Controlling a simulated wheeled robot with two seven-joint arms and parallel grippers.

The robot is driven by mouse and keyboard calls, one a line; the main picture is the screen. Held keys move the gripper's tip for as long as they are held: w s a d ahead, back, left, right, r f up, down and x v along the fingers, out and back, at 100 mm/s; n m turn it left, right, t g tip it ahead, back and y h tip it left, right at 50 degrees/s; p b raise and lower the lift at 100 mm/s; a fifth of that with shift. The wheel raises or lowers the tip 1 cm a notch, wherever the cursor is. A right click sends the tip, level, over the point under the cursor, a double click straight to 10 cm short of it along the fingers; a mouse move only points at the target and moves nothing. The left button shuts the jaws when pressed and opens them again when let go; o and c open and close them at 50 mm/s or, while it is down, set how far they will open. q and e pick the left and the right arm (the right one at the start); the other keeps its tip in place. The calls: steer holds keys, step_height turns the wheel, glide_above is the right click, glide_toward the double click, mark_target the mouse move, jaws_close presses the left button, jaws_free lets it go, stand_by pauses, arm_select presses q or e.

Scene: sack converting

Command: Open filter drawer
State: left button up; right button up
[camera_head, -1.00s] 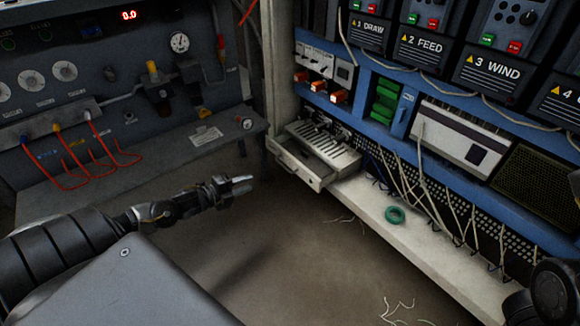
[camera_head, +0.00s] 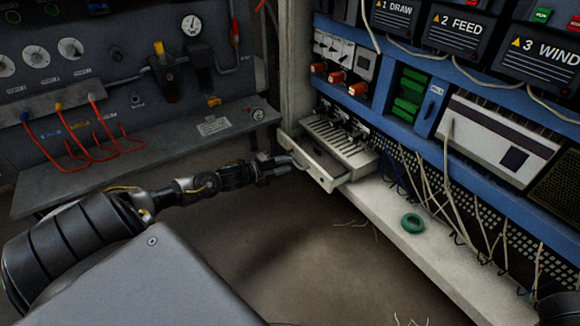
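The pale grey filter drawer sits low in the blue and white cabinet at the centre, under a slotted metal top (camera_head: 338,141). Its front panel (camera_head: 312,162) stands out from the cabinet and faces my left arm. My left gripper (camera_head: 284,161) reaches in from the left, with its fingertips at or very near the left part of this panel. I cannot tell if they touch it, or whether the fingers are open or shut. My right gripper is not in view; only a dark piece shows at the bottom right edge.
A dark panel (camera_head: 90,100) with gauges and red cables stands at the left, with a ledge below. A green tape roll (camera_head: 412,223) lies on the white ledge (camera_head: 390,215) right of the drawer. Loose strings hang there. The floor below is mostly clear.

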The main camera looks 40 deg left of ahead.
arm_select(q)
steer(key=shift+b+x, duration=0.4)
steer(key=shift+x, duration=0.85)
steer(key=shift+c, duration=0.4)
jaws_close()
